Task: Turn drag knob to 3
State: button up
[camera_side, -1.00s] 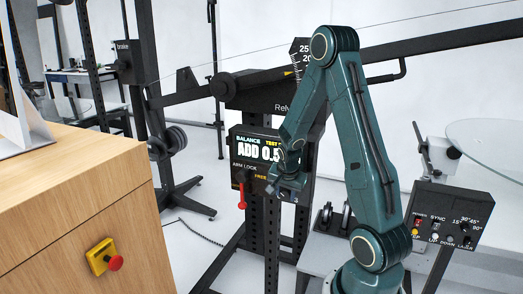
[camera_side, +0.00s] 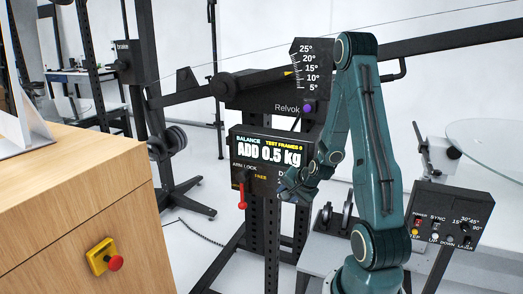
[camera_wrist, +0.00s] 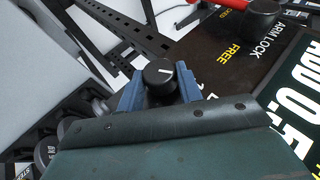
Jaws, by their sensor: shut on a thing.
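The drag knob (camera_wrist: 160,73) is a round black knob with a white pointer line, in the wrist view. The line points right and slightly up in that picture. My gripper (camera_wrist: 158,84) has its two blue fingers on either side of the knob and is shut on it. In the side view my gripper (camera_side: 287,189) is at the lower right of the balance panel (camera_side: 262,185) and covers the knob there. The scale numbers around the knob are mostly hidden by the fingers, so I cannot read the setting.
The display (camera_side: 270,152) reads "ADD 0.5 kg". A red arm-lock lever (camera_side: 241,195) hangs at the panel's left. A purple knob (camera_side: 309,108) sits above. A switch box (camera_side: 450,215) stands at right, and a wooden cabinet (camera_side: 75,200) at left.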

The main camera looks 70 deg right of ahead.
jog(key=shift+t, duration=0.4)
jog(key=o, duration=1)
jog(key=shift+r, duration=0.1)
jog(key=shift+w+r, duration=0.1)
jog(key=shift+r, duration=2.15)
notch_tip(320, 180, up, 15)
jog(key=shift+r, duration=0.15)
